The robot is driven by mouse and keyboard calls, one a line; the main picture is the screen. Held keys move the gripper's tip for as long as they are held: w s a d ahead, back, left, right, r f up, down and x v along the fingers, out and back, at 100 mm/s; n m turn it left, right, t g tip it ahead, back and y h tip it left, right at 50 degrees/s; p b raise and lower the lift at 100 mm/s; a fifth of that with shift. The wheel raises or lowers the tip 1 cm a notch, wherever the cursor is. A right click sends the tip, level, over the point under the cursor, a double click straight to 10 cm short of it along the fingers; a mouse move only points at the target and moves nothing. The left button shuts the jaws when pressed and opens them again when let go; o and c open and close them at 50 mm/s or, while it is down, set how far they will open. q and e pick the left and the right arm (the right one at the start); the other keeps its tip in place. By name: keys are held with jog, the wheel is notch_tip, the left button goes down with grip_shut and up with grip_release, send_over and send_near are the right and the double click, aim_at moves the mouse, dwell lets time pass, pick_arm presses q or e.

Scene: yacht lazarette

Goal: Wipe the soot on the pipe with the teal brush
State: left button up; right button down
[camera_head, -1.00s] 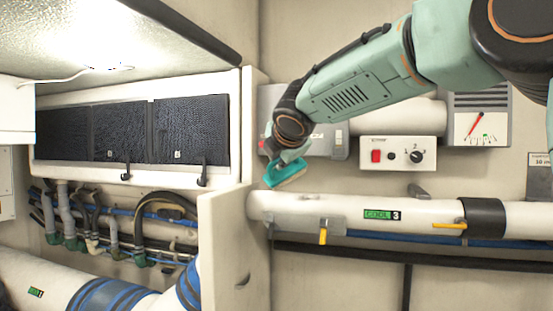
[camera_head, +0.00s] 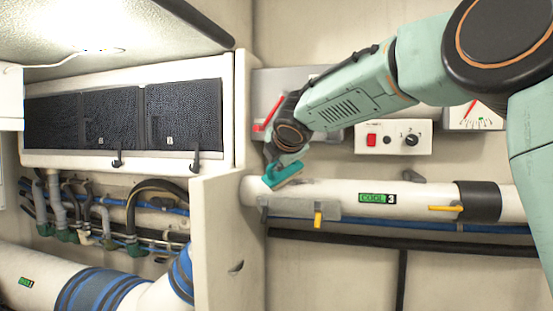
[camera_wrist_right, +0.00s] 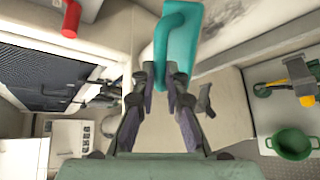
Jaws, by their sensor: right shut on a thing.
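My right gripper (camera_head: 277,160) is shut on the handle of the teal brush (camera_head: 284,176). The right wrist view shows the fingers (camera_wrist_right: 165,85) on both sides of the handle and the brush block (camera_wrist_right: 205,35) beyond them. The white pipe (camera_head: 335,193), labelled COOL 3, runs across the right half of the head view. The brush is tilted at the top of the pipe's left end; I cannot tell whether it touches. Dark soot smudges (camera_wrist_right: 235,14) show on the pale surface beside the brush in the wrist view. My left gripper is not in view.
A pale upright panel (camera_head: 220,240) stands just left of the pipe's end. A control box (camera_head: 393,138) with a red switch is on the wall above the pipe. A yellow-handled valve (camera_head: 318,218) hangs below it. A green pot-like object (camera_wrist_right: 292,143) shows in the wrist view.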

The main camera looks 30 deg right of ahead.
jog(key=shift+s+a+r, duration=0.25)
jog(key=shift+s+r, duration=0.05)
jog(key=shift+s, duration=0.05)
jog(key=shift+w+d+f, duration=0.2)
jog(key=shift+w+f, duration=0.1)
jog(key=shift+w, duration=0.1)
jog(key=shift+s+a, duration=0.1)
jog(key=shift+s, duration=0.1)
